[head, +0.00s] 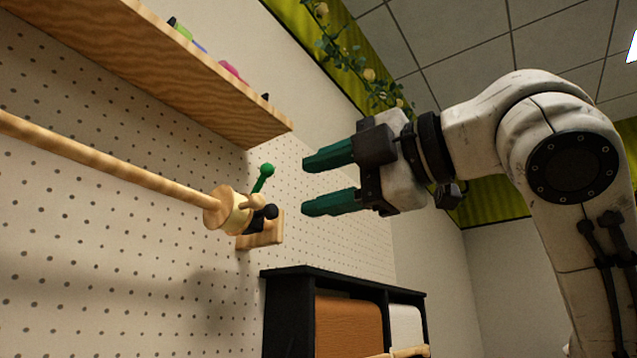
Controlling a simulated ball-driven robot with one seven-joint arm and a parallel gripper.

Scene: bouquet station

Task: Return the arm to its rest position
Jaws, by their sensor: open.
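My gripper (312,185) has two dark green fingers and is held up in the middle of the head view, pointing left. The fingers are spread apart with nothing between them. My white arm comes in from the right side of the picture. The gripper appears clear of the shelf, the rod and the cabinet, though the exact distance to the pegboard wall cannot be told from this single view.
A wooden rod (110,164) on a bracket (262,235), with a green-knobbed lever (264,177), is at left on the pegboard (90,265). A wooden shelf (150,70) holds several colored items above. A black cabinet (288,318) stands below. A flower vine (345,50) hangs behind.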

